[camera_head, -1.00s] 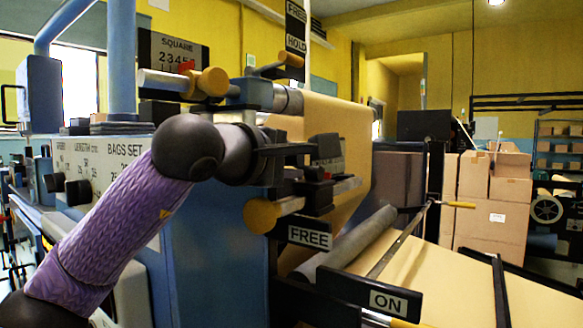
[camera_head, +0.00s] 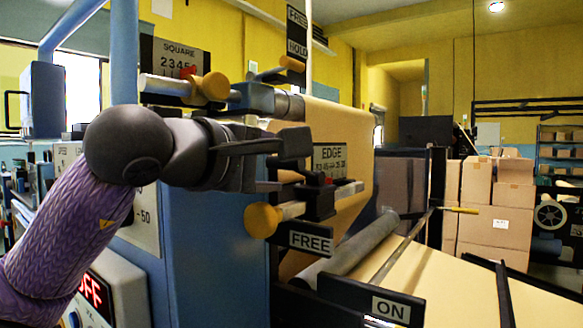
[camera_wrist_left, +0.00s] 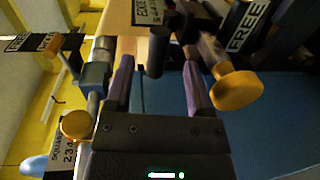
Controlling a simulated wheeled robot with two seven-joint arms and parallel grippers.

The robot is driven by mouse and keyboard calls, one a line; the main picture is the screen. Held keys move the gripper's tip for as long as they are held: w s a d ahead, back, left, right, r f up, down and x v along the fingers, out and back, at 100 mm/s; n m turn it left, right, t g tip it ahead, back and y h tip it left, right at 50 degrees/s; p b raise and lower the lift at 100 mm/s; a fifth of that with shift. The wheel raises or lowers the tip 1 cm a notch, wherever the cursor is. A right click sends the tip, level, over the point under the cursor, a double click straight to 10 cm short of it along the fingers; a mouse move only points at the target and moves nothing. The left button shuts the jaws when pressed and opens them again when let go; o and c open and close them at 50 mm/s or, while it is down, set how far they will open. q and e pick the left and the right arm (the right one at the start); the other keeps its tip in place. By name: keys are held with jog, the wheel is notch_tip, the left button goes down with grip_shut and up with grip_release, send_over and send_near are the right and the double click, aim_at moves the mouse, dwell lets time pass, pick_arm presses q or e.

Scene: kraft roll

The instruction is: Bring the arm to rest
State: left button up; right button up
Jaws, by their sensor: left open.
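My left arm (camera_head: 70,225), in a purple sleeve, comes in from the left. Its dark left gripper (camera_head: 290,163) is in front of the blue machine body, with its fingers pointing right. The EDGE scale plate (camera_head: 330,160) is just right of the fingers. A yellow knob (camera_head: 263,220) is below them. My right gripper is not in view.
The blue machine (camera_head: 205,245) fills the middle. A SQUARE scale (camera_head: 178,55) and a yellow upper knob (camera_head: 215,86) are above the gripper. A FREE plate (camera_head: 310,242) and an ON plate (camera_head: 390,308) stick out at lower right. Cardboard boxes (camera_head: 480,190) stand behind.

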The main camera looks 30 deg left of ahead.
pick_arm(q)
jog(key=s, duration=0.4)
jog(key=shift+s+a+r, duration=0.15)
jog(key=shift+r, duration=0.15)
